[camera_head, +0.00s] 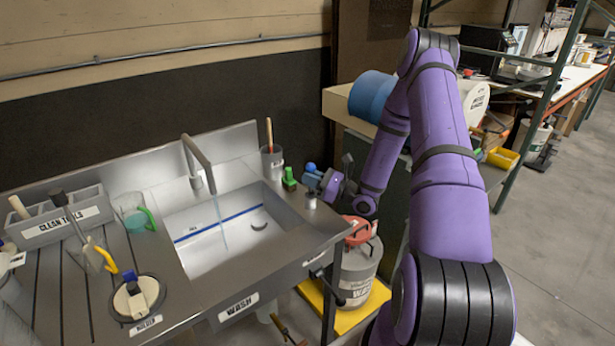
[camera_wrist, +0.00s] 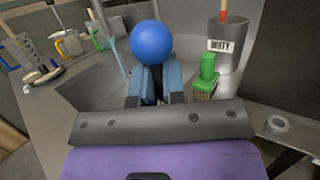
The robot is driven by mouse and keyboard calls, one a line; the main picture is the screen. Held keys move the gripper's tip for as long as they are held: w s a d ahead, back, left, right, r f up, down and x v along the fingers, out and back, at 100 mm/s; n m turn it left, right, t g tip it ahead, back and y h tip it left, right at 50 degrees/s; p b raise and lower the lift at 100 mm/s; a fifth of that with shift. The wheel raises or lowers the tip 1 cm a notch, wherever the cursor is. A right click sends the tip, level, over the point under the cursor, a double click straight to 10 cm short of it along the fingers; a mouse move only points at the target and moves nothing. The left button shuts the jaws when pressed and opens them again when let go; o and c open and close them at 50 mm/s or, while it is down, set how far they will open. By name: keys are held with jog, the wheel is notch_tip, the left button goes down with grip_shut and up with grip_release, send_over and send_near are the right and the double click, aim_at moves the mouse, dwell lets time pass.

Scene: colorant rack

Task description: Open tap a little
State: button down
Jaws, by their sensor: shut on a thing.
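The tap's grey spout (camera_head: 196,160) arches over the sink (camera_head: 190,268). A thin pale-blue stream (camera_head: 224,232) falls from it into the basin; it also shows in the wrist view (camera_wrist: 118,60). A round blue knob (camera_head: 310,167), apparently the tap's handle, is at the sink's right side. In the wrist view the blue knob (camera_wrist: 151,46) stands just beyond and above my fingertips. My gripper (camera_head: 317,181) is shut on the knob's handle, between its two blue-grey fingers (camera_wrist: 154,85). The handle's lower part is hidden by the fingers.
A green brush (camera_head: 289,179) and a grey cup labelled DIRTY (camera_wrist: 228,57) stand close to my gripper. A small metal cylinder (camera_head: 311,201) is on the counter's right edge. A CLEAN TOOLS box (camera_head: 45,230) and jugs are at left. A waste bin (camera_head: 358,275) stands below right.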

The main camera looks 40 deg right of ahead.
jog(key=shift+s+t, duration=0.25)
jog(key=shift+t, duration=0.05)
jog(key=c, duration=1.2)
grip_release()
jog(key=v, duration=1)
jog(key=shift+s+d+f, duration=0.15)
jog(key=shift+s+d, duration=0.05)
jog(key=shift+d, duration=0.15)
